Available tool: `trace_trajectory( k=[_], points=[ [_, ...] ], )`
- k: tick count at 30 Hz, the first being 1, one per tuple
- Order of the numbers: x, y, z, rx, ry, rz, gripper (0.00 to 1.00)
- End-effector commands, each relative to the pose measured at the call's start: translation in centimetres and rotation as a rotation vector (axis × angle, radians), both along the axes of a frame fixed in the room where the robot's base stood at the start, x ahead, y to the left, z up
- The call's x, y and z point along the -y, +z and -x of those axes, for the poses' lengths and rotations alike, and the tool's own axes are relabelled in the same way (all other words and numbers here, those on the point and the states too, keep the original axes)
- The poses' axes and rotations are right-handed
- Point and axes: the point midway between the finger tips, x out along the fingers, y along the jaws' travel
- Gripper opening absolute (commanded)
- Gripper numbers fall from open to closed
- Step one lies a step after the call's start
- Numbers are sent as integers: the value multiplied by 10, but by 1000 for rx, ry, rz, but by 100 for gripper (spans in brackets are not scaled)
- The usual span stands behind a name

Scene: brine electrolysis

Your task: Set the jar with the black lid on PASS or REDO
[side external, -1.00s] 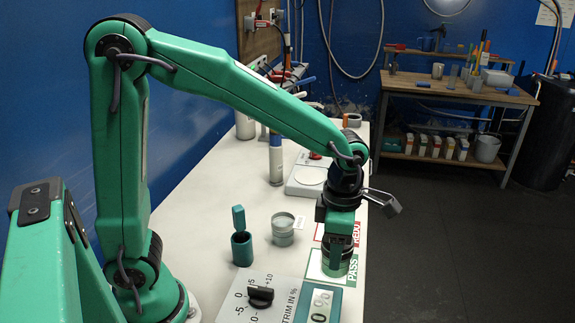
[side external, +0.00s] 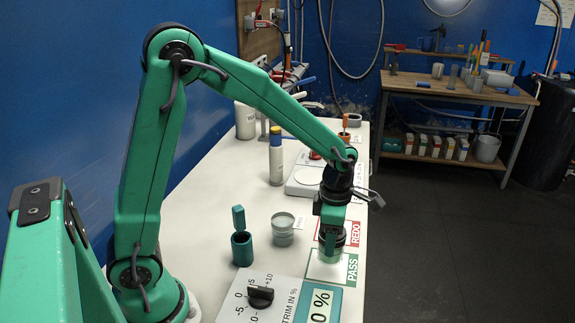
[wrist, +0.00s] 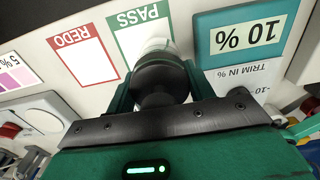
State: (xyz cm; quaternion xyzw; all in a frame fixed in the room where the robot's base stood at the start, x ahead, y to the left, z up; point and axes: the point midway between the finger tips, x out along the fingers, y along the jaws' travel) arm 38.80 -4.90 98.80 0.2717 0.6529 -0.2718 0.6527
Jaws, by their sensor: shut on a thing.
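My gripper (side external: 333,226) is shut on the jar with the black lid (side external: 331,246). In the wrist view the dark lid (wrist: 158,72) sits between my fingers, with pale glass (wrist: 158,44) showing beyond it. The jar is upright over the green-bordered PASS card (side external: 318,270), toward its REDO side in the side view. I cannot tell whether its base touches the card. The PASS card (wrist: 128,38) is partly hidden by the jar in the wrist view. The red-bordered REDO card (wrist: 82,62) lies bare beside it; my gripper partly covers it in the side view (side external: 355,232).
A trim panel (side external: 262,296) with a dial and a display reading 10 % stands at the near end. A grey open jar (side external: 283,230) and a teal holder (side external: 241,248) stand left of the cards. A white scale (side external: 303,182) is farther back.

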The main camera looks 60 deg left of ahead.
Motion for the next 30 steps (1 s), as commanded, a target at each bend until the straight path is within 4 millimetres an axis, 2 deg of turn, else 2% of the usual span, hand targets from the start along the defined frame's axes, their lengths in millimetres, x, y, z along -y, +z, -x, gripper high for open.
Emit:
trace_trajectory(
  k=[3, 7, 16, 25, 30],
  points=[
    [-13, -9, -9, 0, 2, 0, 25],
    [-20, -14, -14, 1, 1, 1, 25],
    [-22, -19, -15, 0, -1, 0, 25],
    [-22, -50, -15, -1, -1, 0, 25],
    [-22, -56, -15, 1, -1, 0, 25]
  ],
)
